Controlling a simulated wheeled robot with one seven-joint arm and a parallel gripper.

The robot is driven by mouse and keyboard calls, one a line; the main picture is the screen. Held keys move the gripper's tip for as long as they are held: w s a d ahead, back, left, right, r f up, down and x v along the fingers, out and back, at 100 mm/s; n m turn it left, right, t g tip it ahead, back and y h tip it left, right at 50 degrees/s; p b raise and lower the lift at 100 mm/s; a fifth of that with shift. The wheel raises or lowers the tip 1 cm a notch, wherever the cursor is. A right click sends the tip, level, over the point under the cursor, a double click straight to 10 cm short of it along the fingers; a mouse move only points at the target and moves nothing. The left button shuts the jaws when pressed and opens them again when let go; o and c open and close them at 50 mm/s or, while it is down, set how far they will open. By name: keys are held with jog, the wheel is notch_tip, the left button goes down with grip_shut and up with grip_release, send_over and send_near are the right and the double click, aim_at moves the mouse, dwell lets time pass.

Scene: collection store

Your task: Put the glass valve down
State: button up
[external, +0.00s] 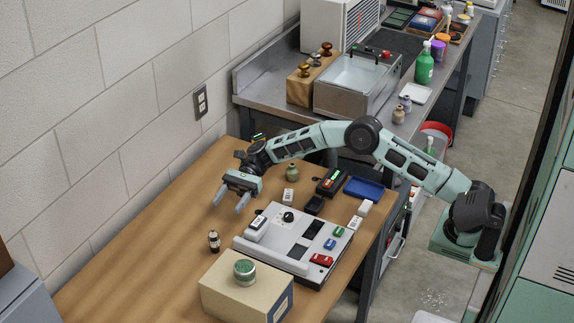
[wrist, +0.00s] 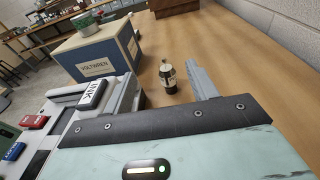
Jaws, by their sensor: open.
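The glass valve (external: 213,240), a small dark bottle-like piece with a pale band and a light narrow top, stands upright on the wooden table (external: 130,270). It also shows in the wrist view (wrist: 168,78), where it appears between my two fingers and beyond them. My gripper (external: 230,201) is open and empty above the table, behind the valve in the external view. The fingers look apart from the valve.
A cardboard box (external: 240,297) with a green round tin (external: 244,271) on top stands right of the valve. A grey panel device (external: 293,247) lies close by. A greenish jar (external: 292,172) stands farther back. The table's left side is clear.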

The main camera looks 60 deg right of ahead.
aim_at(211, 248)
jog(key=d+h, duration=0.1)
jog(key=d+f+h, duration=0.1)
jog(key=d+f+h+p, duration=0.1)
jog(key=shift+w+d, duration=0.1)
jog(key=shift+d, duration=0.3)
jog(key=x, duration=0.5)
jog(key=b+x, duration=0.1)
jog(key=x, duration=1)
jog(key=shift+w+a+f, duration=0.25)
jog(key=shift+w+f, duration=0.1)
